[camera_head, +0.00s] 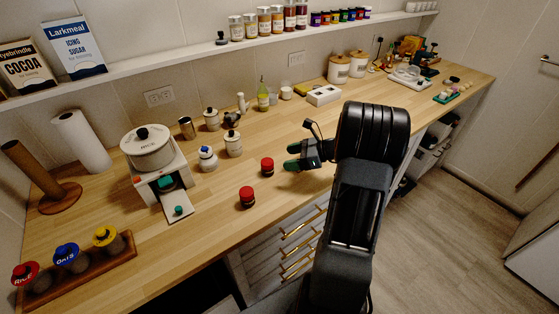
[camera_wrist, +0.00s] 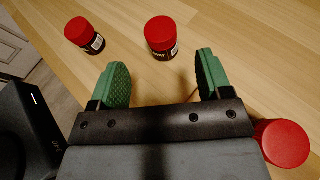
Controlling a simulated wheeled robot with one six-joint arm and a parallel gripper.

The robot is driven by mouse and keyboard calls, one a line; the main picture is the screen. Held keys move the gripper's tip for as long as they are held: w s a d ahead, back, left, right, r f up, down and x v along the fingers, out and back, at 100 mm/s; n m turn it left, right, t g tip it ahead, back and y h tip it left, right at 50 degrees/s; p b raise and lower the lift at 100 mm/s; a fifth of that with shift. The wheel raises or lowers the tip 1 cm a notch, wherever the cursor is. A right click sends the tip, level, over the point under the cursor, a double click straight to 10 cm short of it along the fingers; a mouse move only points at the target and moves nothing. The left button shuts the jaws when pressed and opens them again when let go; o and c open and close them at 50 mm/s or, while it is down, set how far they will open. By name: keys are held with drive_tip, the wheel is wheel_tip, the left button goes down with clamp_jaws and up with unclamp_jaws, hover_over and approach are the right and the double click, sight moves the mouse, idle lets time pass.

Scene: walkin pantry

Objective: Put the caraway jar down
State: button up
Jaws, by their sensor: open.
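The caraway jar (camera_wrist: 161,36), dark with a red lid and a label whose visible end reads "WAY", stands upright on the wooden counter in the wrist view. It appears to be the farther red-lidded jar (camera_head: 267,166) in the head view. My gripper (camera_wrist: 163,68) is open and empty, its green-padded fingers apart. The jar stands just beyond the fingertips, between their lines, with bare wood between. In the head view my gripper (camera_head: 292,157) is low over the counter, to the right of this jar.
A second red-lidded jar (camera_head: 247,197) stands nearer the front edge; it also shows in the wrist view (camera_wrist: 85,36). A third red lid (camera_wrist: 283,143) is close beside my gripper's right side. A white scale-like stand with a pot (camera_head: 150,148) and white jars stand left. Counter between is clear.

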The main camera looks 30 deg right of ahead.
drive_tip(key=shift+s+d+r, duration=0.15)
drive_tip(key=shift+s+d, duration=0.1)
drive_tip(key=shift+d, duration=0.05)
drive_tip(key=shift+s+a+r, duration=0.2)
drive_tip(key=shift+a+r, duration=0.05)
drive_tip(key=s+a+r+n+g+h, duration=0.2)
drive_tip(key=s+a+n+h, duration=0.3)
drive_tip(key=n, duration=0.8)
drive_tip(key=s+a+r+n+g+h, duration=0.2)
drive_tip(key=s+a+n+h, duration=0.3)
drive_tip(key=s+a+n, duration=0.5)
drive_tip(key=a+r+n, duration=0.1)
drive_tip(key=a+n, duration=0.1)
drive_tip(key=shift+s+a+r+n+h, duration=0.3)
drive_tip(key=shift+r+n, duration=0.1)
